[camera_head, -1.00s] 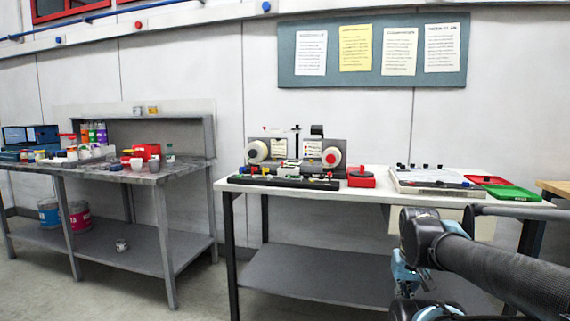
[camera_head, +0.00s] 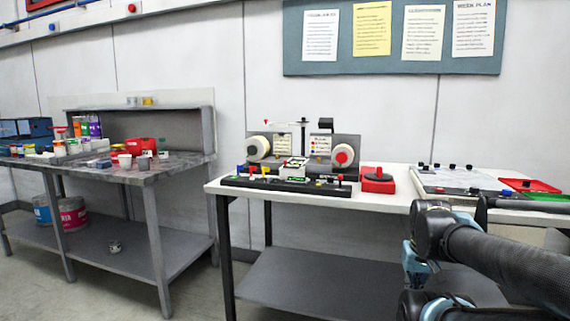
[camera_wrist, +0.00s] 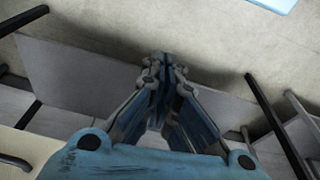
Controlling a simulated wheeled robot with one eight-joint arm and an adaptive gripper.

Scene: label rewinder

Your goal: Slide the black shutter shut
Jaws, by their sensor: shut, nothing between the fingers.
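The label rewinder (camera_head: 300,155) stands on the white table, with two pale rolls on its upright panels and a row of small coloured controls in front. A black shutter cannot be picked out surely; a small black block (camera_head: 326,123) shows at the top of the machine. My gripper (camera_wrist: 160,62) is shut and empty in the wrist view, pointing down over the floor and a grey shelf. In the head view my arm is at the lower right, in front of the table and well apart from the rewinder.
The white table (camera_head: 225,188) also carries a red box (camera_head: 378,180) with a black top, a board with small black knobs (camera_head: 450,181) and a red tray (camera_head: 530,185). A cluttered grey workbench (camera_head: 150,178) stands to the left. Bare floor lies between them.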

